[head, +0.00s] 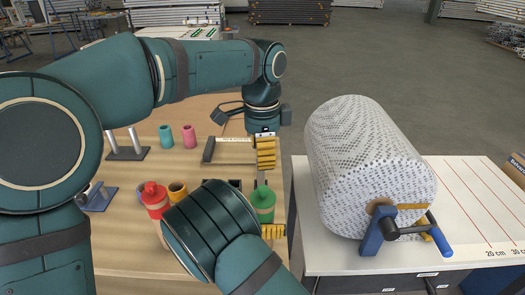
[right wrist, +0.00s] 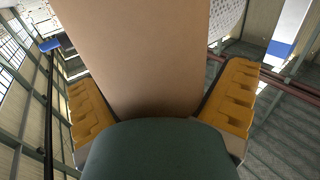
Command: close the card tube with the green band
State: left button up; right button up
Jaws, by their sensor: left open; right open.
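A green piece with a rounded, knobbed top (head: 263,204) stands near the right edge of the wooden table. Its lower part is hidden, and no card tube shows clearly under it. My left gripper (head: 237,151) is open and empty above the far right of the table, beyond the green piece. My right gripper (right wrist: 162,98) is open in the right wrist view. A broad, plain brown surface (right wrist: 140,50) lies between its yellow pads; I cannot tell whether it is card or tabletop. In the head view my right forearm hides most of that gripper; a yellow pad shows beside the green piece.
A red knobbed piece (head: 153,196) and an orange ring-topped piece (head: 178,192) stand left of my right arm. Teal (head: 165,136) and pink (head: 189,135) cylinders stand farther back. A bubble-wrap roll (head: 365,165) sits on the right-hand table (head: 475,205). A gap separates the tables.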

jog(key=v, duration=1.2)
